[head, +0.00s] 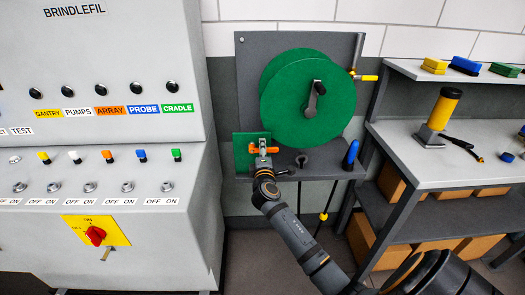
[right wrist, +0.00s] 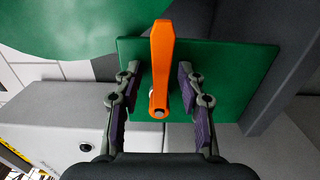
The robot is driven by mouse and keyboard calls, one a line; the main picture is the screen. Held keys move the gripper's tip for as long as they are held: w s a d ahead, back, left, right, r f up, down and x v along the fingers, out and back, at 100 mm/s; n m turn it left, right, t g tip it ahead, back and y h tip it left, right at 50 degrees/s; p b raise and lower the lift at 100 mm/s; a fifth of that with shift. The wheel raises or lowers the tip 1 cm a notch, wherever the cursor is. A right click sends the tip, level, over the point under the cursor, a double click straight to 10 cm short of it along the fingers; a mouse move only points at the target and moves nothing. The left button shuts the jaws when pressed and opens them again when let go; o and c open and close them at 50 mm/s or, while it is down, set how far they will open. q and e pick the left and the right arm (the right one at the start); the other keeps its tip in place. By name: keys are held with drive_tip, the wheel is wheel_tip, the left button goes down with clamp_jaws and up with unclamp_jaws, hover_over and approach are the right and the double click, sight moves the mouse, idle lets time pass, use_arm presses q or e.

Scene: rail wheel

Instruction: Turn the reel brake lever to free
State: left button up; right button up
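The orange reel brake lever (right wrist: 162,62) stands in front of a green square plate (right wrist: 235,75), with its round pivot end lowest in the right wrist view. Its orange ends also show beside my gripper in the head view (head: 272,150). My right gripper (right wrist: 158,82) is open, with one finger on each side of the lever and a visible gap on both sides. In the head view my right gripper (head: 262,146) is at the plate, below the left part of the green reel (head: 290,100), and partly hides the lever. My left gripper is not in view.
The reel has a dark crank (head: 315,97). A yellow handle (head: 366,77) and a blue handle (head: 352,153) are to the right. A grey control console (head: 100,235) stands left.

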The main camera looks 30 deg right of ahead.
drive_tip(key=shift+s+a+f, duration=0.1)
drive_tip(key=shift+s, duration=0.05)
drive_tip(key=v, duration=1.1)
drive_tip(key=shift+s, duration=0.35)
